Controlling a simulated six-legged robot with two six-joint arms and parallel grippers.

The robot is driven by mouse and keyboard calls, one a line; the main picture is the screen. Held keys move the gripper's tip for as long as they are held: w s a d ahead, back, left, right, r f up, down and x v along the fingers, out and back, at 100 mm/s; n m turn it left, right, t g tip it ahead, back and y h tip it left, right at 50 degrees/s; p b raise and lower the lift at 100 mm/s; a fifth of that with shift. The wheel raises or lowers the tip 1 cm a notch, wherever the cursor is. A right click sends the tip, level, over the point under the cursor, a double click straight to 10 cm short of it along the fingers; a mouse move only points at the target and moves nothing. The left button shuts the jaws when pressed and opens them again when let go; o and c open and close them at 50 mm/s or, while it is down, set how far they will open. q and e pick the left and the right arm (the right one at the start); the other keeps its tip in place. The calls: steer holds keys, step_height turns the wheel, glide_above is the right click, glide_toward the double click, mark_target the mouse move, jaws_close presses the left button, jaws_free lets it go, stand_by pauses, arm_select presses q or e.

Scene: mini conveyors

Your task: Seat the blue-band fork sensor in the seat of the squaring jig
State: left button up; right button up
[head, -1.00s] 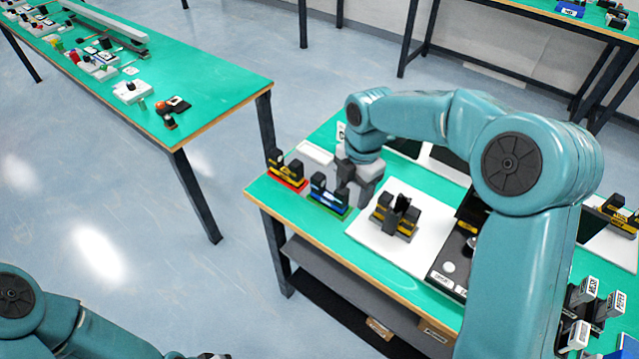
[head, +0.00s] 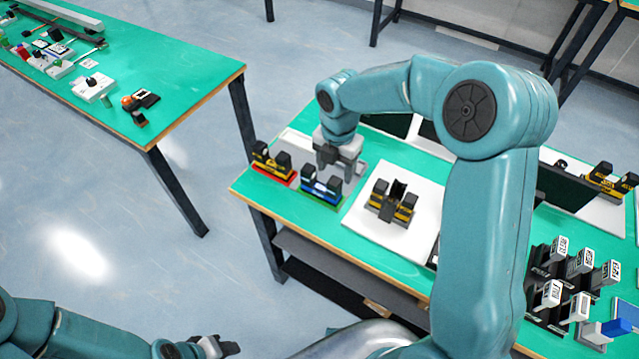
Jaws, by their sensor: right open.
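The blue-band fork sensor (head: 321,186) is black with two upright prongs and stands on a green base near the front left edge of the right-hand table. My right gripper (head: 337,172) is open, pointing down just behind the sensor and partly overlapping it in view; I cannot tell whether they touch. On a white plate (head: 371,224) stands a black, yellow-banded block (head: 392,201) with a tilted dark piece in its middle. I cannot tell for sure whether this is the squaring jig, and no seat is clear. My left gripper (head: 222,347) is at the bottom edge, its jaws unclear.
A yellow-banded fork sensor (head: 272,158) on a red base stands just left of the blue-band one. My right arm hides part of the table. Several labelled black-and-grey parts (head: 570,270) stand at right. Another green table (head: 190,70) at left holds small parts, with open floor between.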

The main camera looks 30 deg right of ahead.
mark_target(335, 181)
steer(key=shift+w+d+f, duration=0.1)
steer(key=shift+w+f, duration=0.05)
steer(key=shift+f, duration=0.45)
steer(key=shift+w+d+f, duration=0.1)
steer(key=shift+f, duration=0.5)
steer(key=f, duration=0.3)
steer(key=f+p, duration=0.1)
steer(key=f, duration=0.1)
steer(key=shift+s+a+f, duration=0.15)
steer(key=shift+a+f, duration=0.05)
steer(key=shift+a, duration=0.05)
steer(key=shift+s+r, duration=0.2)
jaws_close()
steer(key=shift+w, duration=0.1)
